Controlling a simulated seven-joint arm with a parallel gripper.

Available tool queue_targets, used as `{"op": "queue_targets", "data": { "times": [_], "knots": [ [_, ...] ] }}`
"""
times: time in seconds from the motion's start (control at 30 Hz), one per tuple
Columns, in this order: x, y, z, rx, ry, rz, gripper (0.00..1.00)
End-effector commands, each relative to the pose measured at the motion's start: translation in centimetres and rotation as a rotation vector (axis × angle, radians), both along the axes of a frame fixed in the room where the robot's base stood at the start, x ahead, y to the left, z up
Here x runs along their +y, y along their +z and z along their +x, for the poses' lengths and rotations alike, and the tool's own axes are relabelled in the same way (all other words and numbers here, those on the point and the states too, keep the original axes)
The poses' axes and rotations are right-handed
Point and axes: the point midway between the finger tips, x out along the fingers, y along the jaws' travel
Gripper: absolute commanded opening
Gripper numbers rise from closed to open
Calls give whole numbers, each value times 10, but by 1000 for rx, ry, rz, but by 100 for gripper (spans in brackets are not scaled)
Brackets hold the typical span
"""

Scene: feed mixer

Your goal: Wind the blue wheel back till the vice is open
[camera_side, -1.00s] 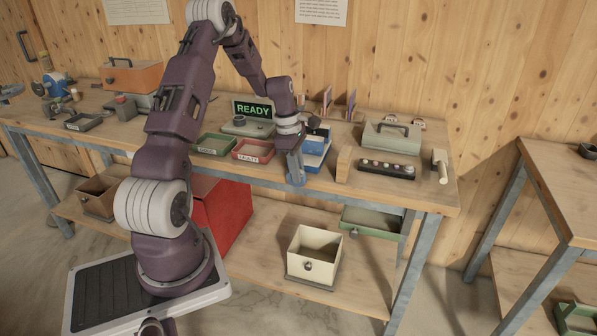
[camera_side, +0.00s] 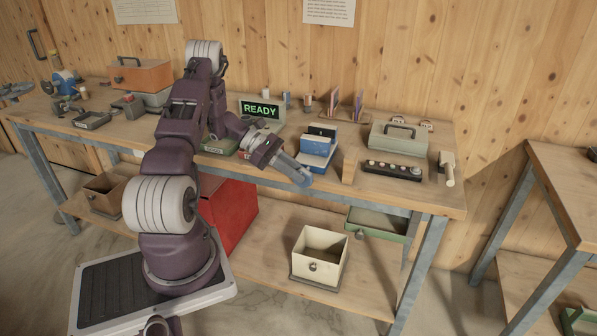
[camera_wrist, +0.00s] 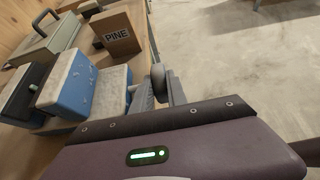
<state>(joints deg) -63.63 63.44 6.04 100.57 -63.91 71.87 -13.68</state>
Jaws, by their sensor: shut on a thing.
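The vice (camera_side: 318,148) stands at the bench's front edge, with blue blocks and pale tops. In the wrist view its blocks (camera_wrist: 108,95) lie left of my fingers, with dark gaps between them; how far its jaws are apart is not clear. My gripper (camera_side: 302,180) reaches forward and down, tilted, to the front of the vice, just off the bench edge. The wheel is mostly hidden.
A wooden block marked PINE (camera_wrist: 118,34) stands right of the vice. A black button strip (camera_side: 393,171), a grey-green box with a handle (camera_side: 398,136) and a mallet (camera_side: 447,168) lie further right. The READY screen (camera_side: 262,110) is behind. An open cream bin (camera_side: 320,257) sits below.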

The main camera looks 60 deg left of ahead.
Motion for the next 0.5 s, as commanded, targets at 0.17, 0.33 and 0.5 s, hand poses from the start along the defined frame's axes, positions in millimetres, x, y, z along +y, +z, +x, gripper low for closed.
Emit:
{"op": "queue_targets", "data": {
  "times": [0.17,0.33,0.5],
  "knots": [
    [2,-3,-1,-65,1,-65,0],
    [2,-3,-2,-106,2,-105,0],
    [2,-4,-2,-126,1,-125,0]
  ]
}}
